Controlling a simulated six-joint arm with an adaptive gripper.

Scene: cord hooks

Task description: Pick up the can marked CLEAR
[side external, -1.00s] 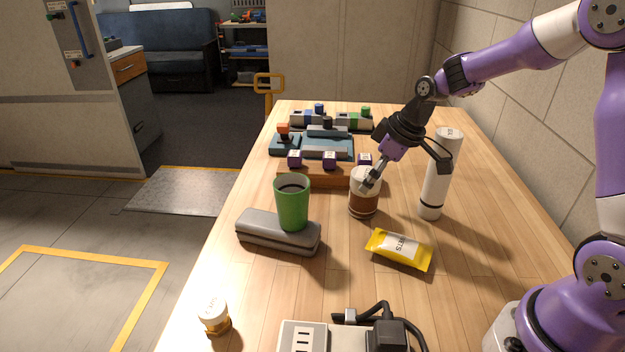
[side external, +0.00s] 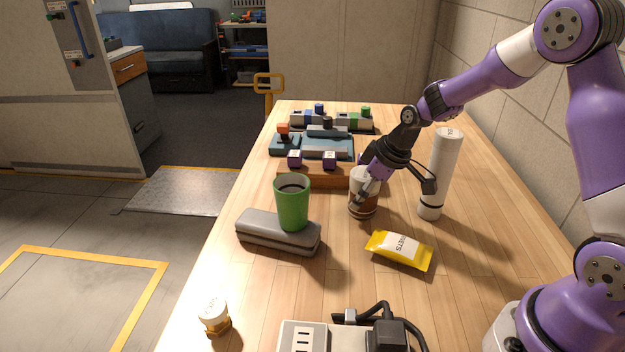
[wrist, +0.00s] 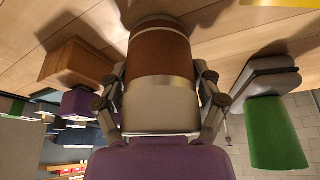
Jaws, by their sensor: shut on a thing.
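My gripper (side external: 364,190) points down and is shut on a brown-and-white cylindrical container (side external: 362,208) on the wooden table. In the wrist view, the container (wrist: 160,60) fills the space between the two fingers, its pale end towards the palm. It looks upright and still at table level. I cannot read any CLEAR marking on it. A tall white cylinder (side external: 440,172) with a dark band near its base stands just right of my gripper. It has small lettering near its top that I cannot read.
A green cup (side external: 292,205) stands on a grey case (side external: 278,236) to the left. A yellow packet (side external: 399,250) lies in front. A small white-and-orange bottle (side external: 214,318) and a power strip (side external: 325,338) are nearer. A wooden block with purple pieces (side external: 315,172) stands behind.

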